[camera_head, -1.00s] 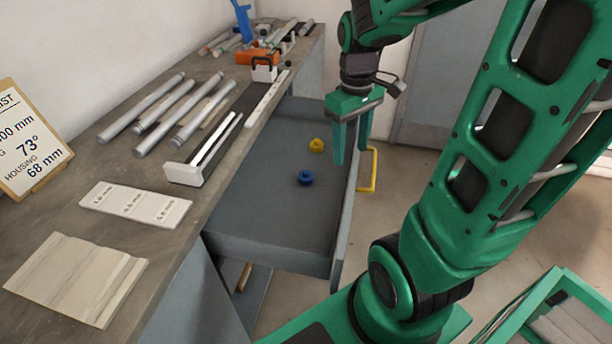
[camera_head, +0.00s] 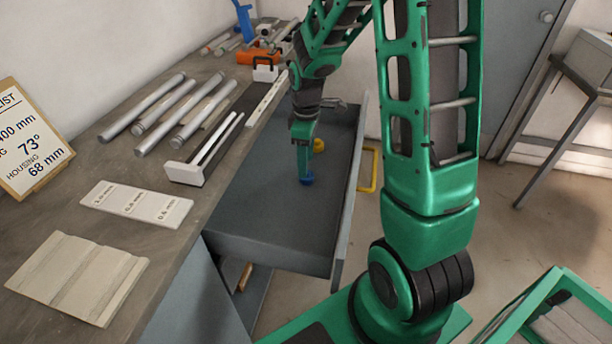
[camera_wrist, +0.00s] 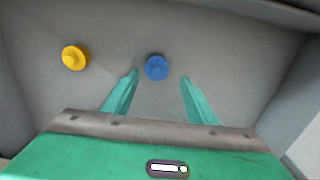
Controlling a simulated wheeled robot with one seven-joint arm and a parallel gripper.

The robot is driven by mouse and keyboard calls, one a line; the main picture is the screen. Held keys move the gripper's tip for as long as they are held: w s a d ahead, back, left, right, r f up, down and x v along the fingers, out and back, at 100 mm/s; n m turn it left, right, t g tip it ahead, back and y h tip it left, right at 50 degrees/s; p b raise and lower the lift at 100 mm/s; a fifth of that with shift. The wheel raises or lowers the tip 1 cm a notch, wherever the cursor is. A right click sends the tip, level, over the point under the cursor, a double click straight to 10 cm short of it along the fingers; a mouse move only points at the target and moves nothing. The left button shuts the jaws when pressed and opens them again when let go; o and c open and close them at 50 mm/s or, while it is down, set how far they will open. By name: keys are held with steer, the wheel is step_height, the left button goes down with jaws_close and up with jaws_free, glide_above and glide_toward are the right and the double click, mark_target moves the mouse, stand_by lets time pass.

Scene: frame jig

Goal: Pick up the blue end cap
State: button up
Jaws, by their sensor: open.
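The blue end cap (camera_head: 306,180) lies on the floor of the open grey drawer (camera_head: 270,215), partly hidden by my gripper in the head view. In the wrist view the blue end cap (camera_wrist: 157,67) shows whole, a little beyond the fingertips and between their lines. My gripper (camera_head: 304,172) reaches down into the drawer above the cap. Its two green fingers (camera_wrist: 159,75) are apart with nothing between them. A yellow end cap (camera_head: 318,145) lies farther back in the drawer; in the wrist view it (camera_wrist: 75,57) is left of the fingers.
The drawer's walls surround the caps, and a yellow handle (camera_head: 369,168) is on its front. The workbench (camera_head: 90,215) at left holds several metal tubes (camera_head: 185,110), a white label plate (camera_head: 137,204) and an orange tool (camera_head: 258,57). The drawer's near part is bare.

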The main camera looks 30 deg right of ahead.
steer(key=shift+w+d+f, duration=0.1)
steer(key=shift+d+f, duration=0.05)
steer(key=shift+f, duration=1.25)
steer(key=shift+w+d+f, duration=0.1)
steer(key=shift+f, duration=1.3)
steer(key=c, duration=0.9)
